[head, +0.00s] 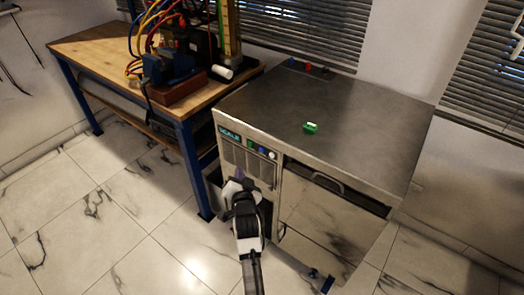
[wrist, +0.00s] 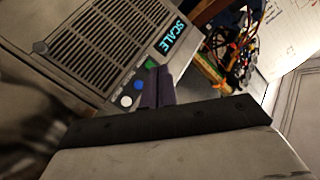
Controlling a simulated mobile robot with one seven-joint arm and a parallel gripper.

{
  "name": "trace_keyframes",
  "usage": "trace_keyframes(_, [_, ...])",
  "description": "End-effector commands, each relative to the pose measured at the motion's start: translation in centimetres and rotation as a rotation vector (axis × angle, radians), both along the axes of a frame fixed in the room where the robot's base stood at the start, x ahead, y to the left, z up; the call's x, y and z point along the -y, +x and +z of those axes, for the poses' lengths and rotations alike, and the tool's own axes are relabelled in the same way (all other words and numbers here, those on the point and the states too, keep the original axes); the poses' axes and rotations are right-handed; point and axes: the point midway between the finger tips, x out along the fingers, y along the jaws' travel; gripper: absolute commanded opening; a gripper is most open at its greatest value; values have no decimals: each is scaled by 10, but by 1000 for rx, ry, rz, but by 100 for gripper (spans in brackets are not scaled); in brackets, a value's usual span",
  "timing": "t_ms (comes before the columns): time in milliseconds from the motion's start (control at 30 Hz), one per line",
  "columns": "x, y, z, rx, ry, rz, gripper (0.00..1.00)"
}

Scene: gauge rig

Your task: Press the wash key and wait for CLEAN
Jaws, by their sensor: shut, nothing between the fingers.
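A metal cabinet (head: 335,105) has a front panel with a lit display (head: 230,134) reading SCALE in cyan. The display also shows in the wrist view (wrist: 172,36). Beside it is a row of round keys: a green key (wrist: 150,64), a blue key (wrist: 138,85) and a white key (wrist: 126,100). Their labels are too small to read, so I cannot tell which is the wash key. My gripper (head: 239,173) is shut and empty in front of the panel, below the keys. In the wrist view its purple fingers (wrist: 156,90) appear close beside the green and blue keys; contact cannot be told.
A small green block (head: 311,128) lies on the cabinet top. A drawer front with a handle (head: 328,183) is right of the panel. A wooden bench (head: 105,50) with cables and equipment stands at left. The tiled floor (head: 130,215) in front is mostly free.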

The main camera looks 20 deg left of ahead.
Motion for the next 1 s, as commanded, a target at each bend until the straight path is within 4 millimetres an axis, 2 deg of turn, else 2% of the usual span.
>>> trace_keyframes(233, [3,8,-1,2,1,-2,0])
trace_keyframes(700, [24,66,-1,4,1,-1,0])
trace_keyframes(1000, [30,82,1,2,0,0,0])
